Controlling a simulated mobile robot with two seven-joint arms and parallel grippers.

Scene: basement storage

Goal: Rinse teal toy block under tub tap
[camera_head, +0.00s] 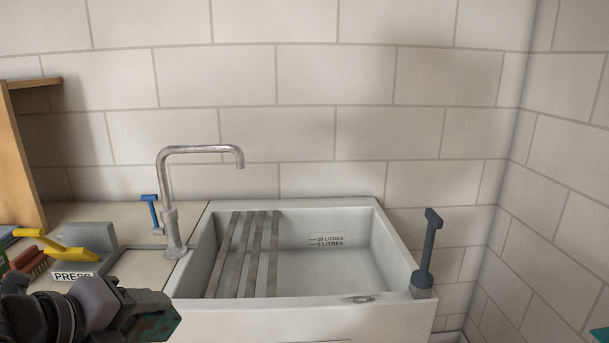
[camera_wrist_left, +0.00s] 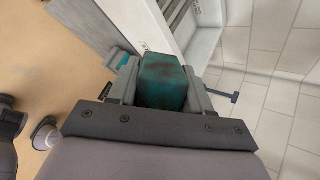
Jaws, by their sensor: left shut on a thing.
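The teal toy block (camera_head: 158,329) has brown smears and is held in my left gripper (camera_head: 145,308) at the lower left of the head view. In the left wrist view the block (camera_wrist_left: 163,80) sits between both fingers of the left gripper (camera_wrist_left: 164,72). The tub (camera_head: 399,262) is a white basin to the right of the gripper. The metal tap (camera_head: 168,190) stands at its left rim, its spout reaching over the tub. No water shows at the spout. A small blue lever (camera_head: 151,211) is beside the tap. My right gripper is not in view.
Grey slats (camera_head: 244,255) lie across the tub's left part. A dark blue lever (camera_head: 429,245) stands at its right front corner. On the left counter are a yellow-handled thing (camera_head: 55,246), a "PRESS" label (camera_head: 73,275) and a wooden panel (camera_head: 18,160). The space above the tub is clear.

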